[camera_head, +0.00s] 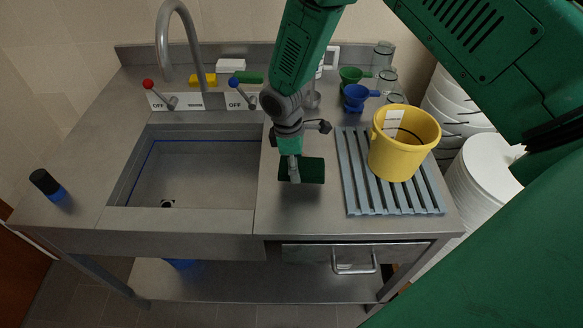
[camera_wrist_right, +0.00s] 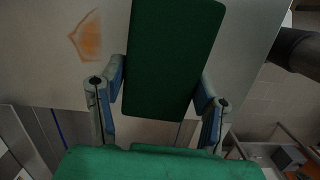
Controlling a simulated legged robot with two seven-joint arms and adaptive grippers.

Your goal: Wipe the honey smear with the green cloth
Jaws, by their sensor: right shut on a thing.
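My right gripper (camera_head: 293,166) is over the steel counter between the sink and the drain rack. It is shut on the green cloth (camera_head: 314,171), a flat, dark green rectangle. In the right wrist view the cloth (camera_wrist_right: 175,55) sits between the two fingers of the gripper (camera_wrist_right: 158,100) and extends beyond them. The honey smear (camera_wrist_right: 86,38) is an orange, roughly diamond-shaped patch on the grey counter, left of the cloth and apart from it in that view. I cannot make the smear out in the head view. My left gripper is not in view.
A sink (camera_head: 195,175) is left of the gripper. A yellow bucket (camera_head: 403,145) stands on a grey-blue slatted rack (camera_head: 358,190) to the right. Blue (camera_head: 357,97) and green (camera_head: 352,75) scoops and glass jars stand behind. A dark cylinder (camera_head: 47,184) stands at far left.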

